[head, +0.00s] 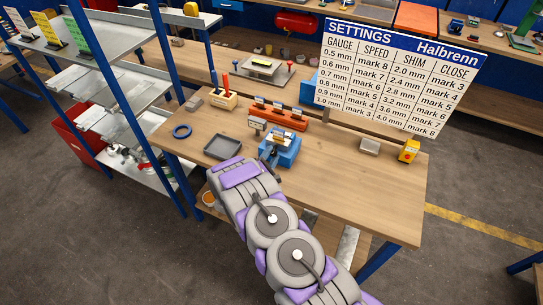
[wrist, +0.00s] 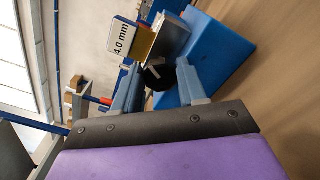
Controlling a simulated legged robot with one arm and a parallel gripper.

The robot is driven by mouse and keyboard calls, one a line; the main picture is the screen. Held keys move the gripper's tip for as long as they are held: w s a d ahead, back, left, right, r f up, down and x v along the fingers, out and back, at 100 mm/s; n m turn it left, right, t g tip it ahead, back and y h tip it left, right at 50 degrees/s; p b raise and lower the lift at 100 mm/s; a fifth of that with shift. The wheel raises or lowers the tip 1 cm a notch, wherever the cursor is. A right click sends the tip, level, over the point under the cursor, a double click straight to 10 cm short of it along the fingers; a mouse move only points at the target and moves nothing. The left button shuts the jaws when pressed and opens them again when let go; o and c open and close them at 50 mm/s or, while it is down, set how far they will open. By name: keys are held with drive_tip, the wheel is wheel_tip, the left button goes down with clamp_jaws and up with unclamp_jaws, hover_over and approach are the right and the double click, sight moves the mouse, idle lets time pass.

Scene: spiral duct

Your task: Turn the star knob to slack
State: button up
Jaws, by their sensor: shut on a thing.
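The star knob (wrist: 158,76) is black with a pale mark on it and shows in the wrist view at the front of a blue device. My gripper (wrist: 159,80) is shut on the knob, with one grey finger on each side of it. In the head view the blue device (head: 285,153) stands on the wooden bench, and my arm reaches it from the front. My gripper and the knob are mostly hidden there behind my arm. A white plate reading 4.0 mm (wrist: 123,38) stands beside a brass-coloured piece on the device. The knob's exact angle is hard to read.
A settings board (head: 400,75) headed Halbrenn stands above the wooden bench (head: 345,190). A grey tray (head: 223,147) and blue ring (head: 182,131) lie left of the device. An orange rack (head: 281,116) is behind it. A yellow box (head: 408,151) with a red button is at right.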

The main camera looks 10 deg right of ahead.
drive_tip(key=shift+a+f+n, duration=0.15)
drive_tip(key=shift+f+n, duration=0.05)
drive_tip(key=shift+n, duration=0.4)
drive_tip(key=o, duration=0.7)
drive_tip(key=shift+o, duration=0.7)
drive_tip(key=shift+w+f, duration=0.1)
drive_tip(key=shift+o, duration=1.1)
drive_tip(key=shift+a, duration=0.15)
drive_tip(key=shift+r, duration=0.2)
drive_tip(key=shift+s, duration=0.35)
drive_tip(key=v, duration=1.7)
drive_tip(key=shift+b, duration=0.3)
